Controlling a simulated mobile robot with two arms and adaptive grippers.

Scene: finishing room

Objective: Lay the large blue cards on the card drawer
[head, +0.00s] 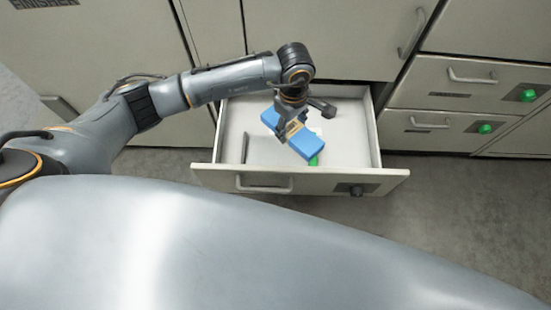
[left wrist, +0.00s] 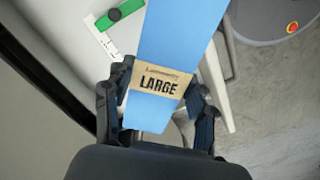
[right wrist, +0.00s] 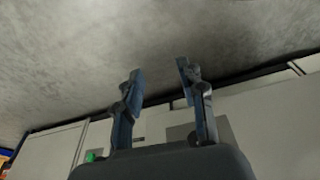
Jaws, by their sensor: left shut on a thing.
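A pack of large blue cards (head: 304,146) with a tan band is in my left gripper (head: 286,127), over the open card drawer (head: 350,150). In the left wrist view the blue cards (left wrist: 182,45) show the word LARGE on the band, and the fingers of my left gripper (left wrist: 158,105) are shut on the pack's two sides. Whether the pack touches the drawer floor I cannot tell. My right gripper (right wrist: 160,82) shows only in the right wrist view; its fingers are apart with nothing between them.
The pale drawer has a green thing (head: 314,161) on its floor, partly behind the pack; it also shows in the left wrist view (left wrist: 119,15). Closed drawers (head: 440,128) with green knobs stand at the right. Grey floor is clear in front of them.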

